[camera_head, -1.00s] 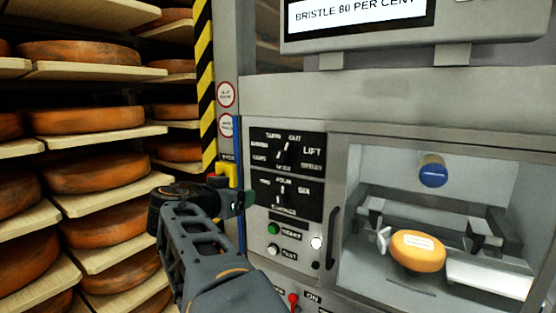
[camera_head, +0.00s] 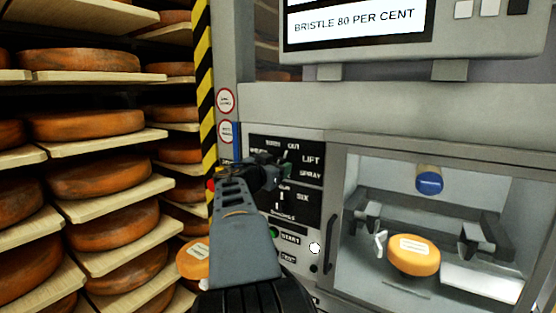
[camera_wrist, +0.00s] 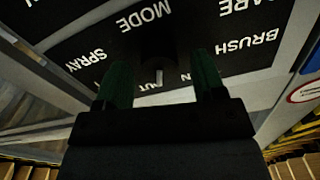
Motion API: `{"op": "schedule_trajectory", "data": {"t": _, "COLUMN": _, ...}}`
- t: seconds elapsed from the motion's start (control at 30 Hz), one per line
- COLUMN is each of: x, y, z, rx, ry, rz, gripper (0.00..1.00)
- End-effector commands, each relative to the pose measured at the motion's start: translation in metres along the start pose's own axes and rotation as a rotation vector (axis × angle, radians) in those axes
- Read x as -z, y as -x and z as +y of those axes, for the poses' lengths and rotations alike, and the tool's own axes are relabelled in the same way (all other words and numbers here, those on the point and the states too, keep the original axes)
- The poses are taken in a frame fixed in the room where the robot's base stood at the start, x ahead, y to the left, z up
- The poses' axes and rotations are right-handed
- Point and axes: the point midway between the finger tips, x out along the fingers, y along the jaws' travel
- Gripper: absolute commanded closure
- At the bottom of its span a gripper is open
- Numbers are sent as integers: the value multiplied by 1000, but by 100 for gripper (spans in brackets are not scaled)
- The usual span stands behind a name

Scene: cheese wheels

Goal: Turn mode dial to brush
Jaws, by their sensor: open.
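The mode dial (camera_wrist: 158,62) is a dark knob with a white mark, on a black panel (camera_head: 300,148). In the wrist view the panel shows upside down. The mark points toward partly covered lettering ending in "UT". The word BRUSH (camera_wrist: 248,42) is readable to the right of the dial, SPRAY to its left and MODE beyond it. My gripper (camera_wrist: 161,76) is open, its two green fingertips to either side of the dial. I cannot tell whether they touch it. In the head view my gripper (camera_head: 270,172) covers the panel's left part and most of the dial.
A second dial panel (camera_head: 300,208) and START and TEST buttons lie below. A screen (camera_head: 355,22) above reads BRISTLE 80 PER CENT. A chamber with a cheese wheel (camera_head: 413,256) is at right. Shelves of cheese wheels (camera_head: 85,125) stand at left.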

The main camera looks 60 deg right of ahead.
Motion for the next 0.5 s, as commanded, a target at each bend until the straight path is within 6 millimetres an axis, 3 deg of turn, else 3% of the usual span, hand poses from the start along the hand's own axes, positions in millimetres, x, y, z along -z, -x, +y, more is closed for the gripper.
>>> {"op": "schedule_trajectory", "data": {"t": 0.2, "x": 0, "y": -14, "z": 0, "rx": 0, "ry": 1, "rz": 0, "gripper": 37}}
{"op": "schedule_trajectory", "data": {"t": 0.5, "x": 0, "y": -15, "z": 0, "rx": 0, "ry": 0, "rz": 0, "gripper": 37}}
